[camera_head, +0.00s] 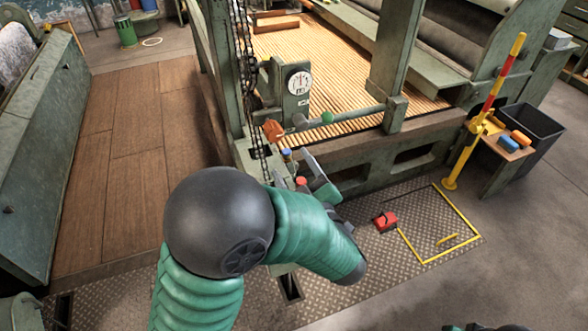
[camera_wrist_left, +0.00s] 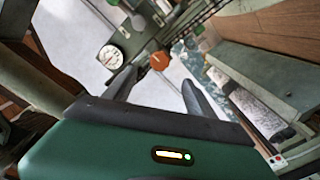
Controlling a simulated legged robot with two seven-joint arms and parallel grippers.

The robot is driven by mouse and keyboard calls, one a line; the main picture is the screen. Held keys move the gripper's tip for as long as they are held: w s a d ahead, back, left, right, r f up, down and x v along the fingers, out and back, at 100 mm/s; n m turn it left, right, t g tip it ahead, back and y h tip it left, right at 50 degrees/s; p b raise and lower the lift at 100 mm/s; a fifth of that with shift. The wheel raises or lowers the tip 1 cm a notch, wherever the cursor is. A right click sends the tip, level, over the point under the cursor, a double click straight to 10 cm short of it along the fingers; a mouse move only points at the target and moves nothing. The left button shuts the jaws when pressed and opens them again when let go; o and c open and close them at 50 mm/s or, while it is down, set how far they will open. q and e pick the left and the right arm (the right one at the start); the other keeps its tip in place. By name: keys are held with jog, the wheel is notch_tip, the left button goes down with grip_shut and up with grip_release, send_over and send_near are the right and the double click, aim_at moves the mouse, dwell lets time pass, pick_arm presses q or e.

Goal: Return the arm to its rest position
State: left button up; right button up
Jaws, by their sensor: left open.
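My left arm reaches up from the bottom of the head view, bends at a dark round joint and runs right along a green sleeve. My left gripper (camera_head: 308,172) is partly hidden behind the forearm, close to the machine's front corner post. In the left wrist view its two dark fingers (camera_wrist_left: 158,88) stand apart with nothing held between them. Beyond them show an orange knob (camera_wrist_left: 160,61) and a white dial (camera_wrist_left: 110,57). The same orange knob (camera_head: 273,130) and dial (camera_head: 299,83) are on the machine in the head view. My right gripper does not show.
A red pedal box (camera_head: 385,221) sits on the tread plate beside a yellow floor outline (camera_head: 468,221). A yellow and red post (camera_head: 466,150), a small table (camera_head: 506,150) and a dark bin (camera_head: 541,125) stand right.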

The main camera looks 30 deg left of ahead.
pick_arm(q)
jog(key=shift+s+d, duration=0.15)
dwell(0.3)
jog(key=w+d+f+m+t+h+p, duration=0.25)
jog(key=w+d+m+h, duration=0.2)
jog(key=h, duration=0.25)
jog(key=s+d+f+m+g+h+p, duration=0.2)
jog(key=d+f+m+g+h, duration=0.15)
jog(key=m+h, duration=0.25)
jog(key=s+a+f+m+g+p, duration=0.1)
jog(key=s+f+m+g, duration=0.2)
jog(key=s, duration=0.5)
jog(key=s+a+f+m+g+p, duration=0.1)
jog(key=s+a+f+m+g, duration=0.1)
jog(key=s+g, duration=0.3)
jog(key=s+f+m, duration=0.1)
jog(key=s, duration=0.2)
jog(key=shift+s+h, duration=0.3)
jog(key=shift+h, duration=0.1)
